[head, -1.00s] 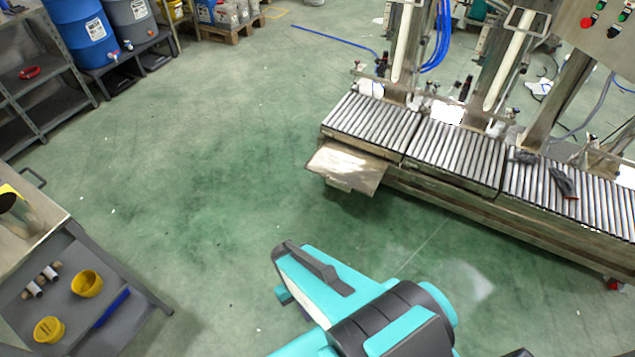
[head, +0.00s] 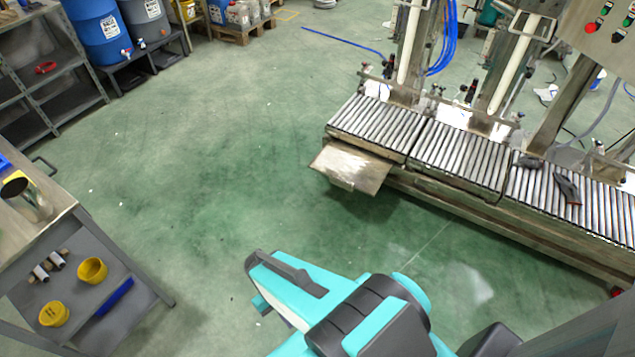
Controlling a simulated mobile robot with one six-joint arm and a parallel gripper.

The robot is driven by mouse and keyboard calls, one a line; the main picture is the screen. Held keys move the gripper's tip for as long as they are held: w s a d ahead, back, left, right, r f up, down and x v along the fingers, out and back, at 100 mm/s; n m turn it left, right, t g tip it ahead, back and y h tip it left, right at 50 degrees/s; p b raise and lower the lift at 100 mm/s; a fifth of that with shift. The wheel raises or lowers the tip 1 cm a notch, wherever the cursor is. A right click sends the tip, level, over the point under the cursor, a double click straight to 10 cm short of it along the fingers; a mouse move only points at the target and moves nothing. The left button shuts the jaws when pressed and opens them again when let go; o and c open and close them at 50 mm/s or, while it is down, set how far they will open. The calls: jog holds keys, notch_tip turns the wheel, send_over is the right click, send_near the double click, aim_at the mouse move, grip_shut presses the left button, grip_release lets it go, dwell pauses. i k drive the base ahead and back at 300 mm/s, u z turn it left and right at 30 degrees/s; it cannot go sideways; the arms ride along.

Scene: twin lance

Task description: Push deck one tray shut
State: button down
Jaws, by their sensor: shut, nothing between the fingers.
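A flat metal tray (head: 350,167) sticks out from under the left end of the first roller deck (head: 375,128), on the right side of the head view. It stands open, with its top bare and its front edge over the green floor. My turquoise and black arm shows at the bottom middle, apart from the tray, with floor between them in the picture. My gripper's fingers are not visible; the end of the arm is hidden behind its own link.
More roller decks (head: 465,158) run to the right, with dark gloves (head: 566,186) on one. A grey cart (head: 85,290) with yellow cups stands at lower left. A shelf (head: 45,70) and blue drum (head: 93,32) are at upper left. The middle floor is clear.

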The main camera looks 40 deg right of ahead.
aim_at(348, 165)
jog(key=z, duration=0.05)
jog(key=i, duration=1)
jog(key=u, duration=0.05)
